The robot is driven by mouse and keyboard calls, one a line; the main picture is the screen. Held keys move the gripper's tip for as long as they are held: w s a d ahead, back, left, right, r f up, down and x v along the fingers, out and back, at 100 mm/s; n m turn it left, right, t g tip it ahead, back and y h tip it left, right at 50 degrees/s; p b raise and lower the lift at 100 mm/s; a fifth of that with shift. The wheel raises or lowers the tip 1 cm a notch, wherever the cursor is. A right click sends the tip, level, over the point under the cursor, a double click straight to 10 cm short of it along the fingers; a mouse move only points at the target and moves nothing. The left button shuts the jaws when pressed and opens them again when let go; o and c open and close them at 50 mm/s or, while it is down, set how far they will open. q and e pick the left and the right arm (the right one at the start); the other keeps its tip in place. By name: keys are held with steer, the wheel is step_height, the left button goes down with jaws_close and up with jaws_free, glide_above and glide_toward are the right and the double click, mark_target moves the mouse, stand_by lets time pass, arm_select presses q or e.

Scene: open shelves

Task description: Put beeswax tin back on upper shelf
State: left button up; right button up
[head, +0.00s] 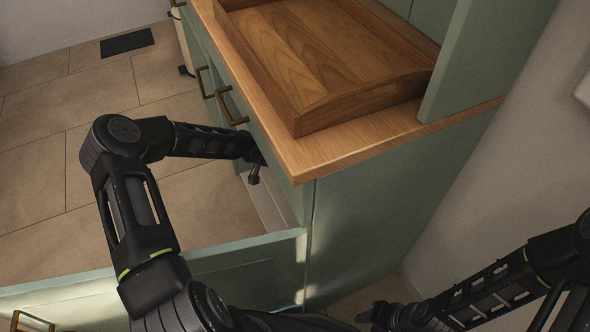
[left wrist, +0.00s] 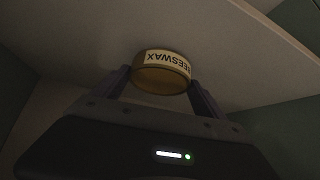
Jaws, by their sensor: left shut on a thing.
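The beeswax tin (left wrist: 161,72) is a small round gold tin with a cream label; its lettering reads upside down in the left wrist view. My left gripper (left wrist: 163,88) is shut on it, one finger on each side. A pale board surface (left wrist: 190,35) lies behind the tin; I cannot tell whether they touch. In the head view my left gripper (head: 254,175) is at the cabinet front below the countertop edge, and the tin is hidden there. My right gripper (head: 372,314) is low at the bottom edge, dark and partly visible; its jaw state is unclear.
A wooden tray (head: 330,45) sits on the wooden countertop (head: 340,148). A green cabinet door or panel (head: 230,262) stands across the lower left. Brass handles (head: 228,105) stick out near my left forearm.

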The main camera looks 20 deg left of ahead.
arm_select(q)
steer(key=shift+s+a+f, duration=0.1)
steer(key=shift+a+f, duration=0.05)
steer(key=shift+f, duration=0.35)
steer(key=shift+f, duration=0.15)
steer(key=o, duration=2)
steer(key=shift+s, duration=0.1)
steer(key=shift+c, duration=0.2)
steer(key=shift+s+a+r, duration=0.2)
steer(key=shift+s+r, duration=0.05)
steer(key=shift+r, duration=0.25)
steer(key=p+v, duration=0.4)
steer(key=v, duration=0.7)
